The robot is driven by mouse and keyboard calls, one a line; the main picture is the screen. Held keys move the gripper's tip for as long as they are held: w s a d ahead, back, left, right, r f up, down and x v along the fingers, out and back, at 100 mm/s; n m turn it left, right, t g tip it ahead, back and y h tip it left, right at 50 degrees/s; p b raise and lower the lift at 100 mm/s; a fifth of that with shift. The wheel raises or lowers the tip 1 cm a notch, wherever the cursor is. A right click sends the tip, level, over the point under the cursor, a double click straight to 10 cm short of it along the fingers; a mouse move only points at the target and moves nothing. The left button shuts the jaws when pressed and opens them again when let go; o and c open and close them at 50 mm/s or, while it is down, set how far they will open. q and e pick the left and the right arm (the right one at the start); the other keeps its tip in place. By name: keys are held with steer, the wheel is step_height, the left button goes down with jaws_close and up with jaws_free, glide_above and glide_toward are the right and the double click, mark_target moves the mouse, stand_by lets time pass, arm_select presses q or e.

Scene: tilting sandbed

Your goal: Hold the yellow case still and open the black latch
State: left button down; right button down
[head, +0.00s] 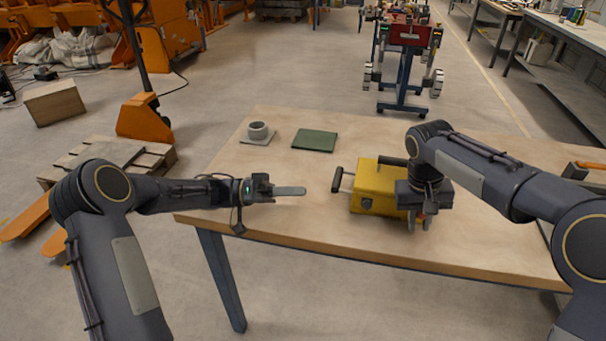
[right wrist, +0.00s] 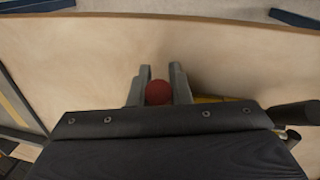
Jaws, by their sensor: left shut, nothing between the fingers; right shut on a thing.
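The yellow case (head: 376,187) stands on the wooden table, with a black T-shaped handle (head: 338,180) on its left side and a small dark fitting (head: 367,204) on its front face. I cannot tell which dark part is the black latch. My left gripper (head: 303,191) is shut and empty, left of the case and apart from it. My right gripper (head: 418,222) points down at the case's right end. It is shut on a red round knob (right wrist: 158,92), seen between its fingers in the right wrist view. My right wrist hides the case's right part.
An orange-handled item (head: 588,166) is at the far right. The table's front left is clear.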

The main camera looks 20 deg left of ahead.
steer(key=c, duration=1.3)
jaws_free()
steer(key=shift+d, duration=0.1)
steer(key=shift+o, duration=0.2)
steer(key=shift+r, duration=0.1)
